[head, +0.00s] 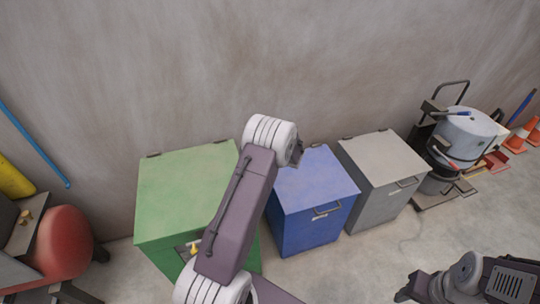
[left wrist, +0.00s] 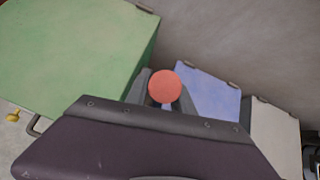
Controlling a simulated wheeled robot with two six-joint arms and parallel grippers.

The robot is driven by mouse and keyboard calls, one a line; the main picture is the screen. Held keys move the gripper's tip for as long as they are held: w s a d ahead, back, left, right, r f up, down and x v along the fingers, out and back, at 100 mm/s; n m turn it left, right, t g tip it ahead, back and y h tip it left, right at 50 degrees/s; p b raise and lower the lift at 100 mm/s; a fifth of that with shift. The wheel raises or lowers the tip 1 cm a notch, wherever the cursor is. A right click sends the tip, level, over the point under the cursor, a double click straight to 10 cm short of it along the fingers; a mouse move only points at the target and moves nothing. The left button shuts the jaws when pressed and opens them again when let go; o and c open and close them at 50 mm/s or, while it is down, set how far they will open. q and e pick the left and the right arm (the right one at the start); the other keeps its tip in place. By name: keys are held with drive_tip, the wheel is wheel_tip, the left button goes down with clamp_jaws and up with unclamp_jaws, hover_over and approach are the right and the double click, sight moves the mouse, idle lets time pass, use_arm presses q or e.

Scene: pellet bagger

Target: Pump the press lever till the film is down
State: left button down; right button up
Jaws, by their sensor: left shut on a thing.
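In the left wrist view a round red knob (left wrist: 165,87), which looks like the end of the press lever, sits between the fingers of my left gripper (left wrist: 166,98). The gripper is shut on it. In the head view my left arm rises in front of the green and blue bins, and its dark gripper (head: 297,152) shows only partly behind the white wrist joint. The knob is hidden there. The rest of the lever, the press and the film cannot be made out in either view. My right gripper (head: 406,289) is low at the bottom right, and its jaws are unclear.
A green bin (head: 183,190), a blue bin (head: 315,185) and a grey bin (head: 382,160) stand along the wall. A trolley with a drum (head: 470,135) and orange cones (head: 522,133) are at the right. A red rounded object (head: 62,243) is at the left. Floor before the bins is clear.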

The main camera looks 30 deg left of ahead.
use_arm(q)
drive_tip(key=c, duration=1.1)
unclamp_jaws()
drive_tip(key=b+v, duration=0.1)
drive_tip(key=v, duration=0.8)
drive_tip(key=shift+b, duration=0.3)
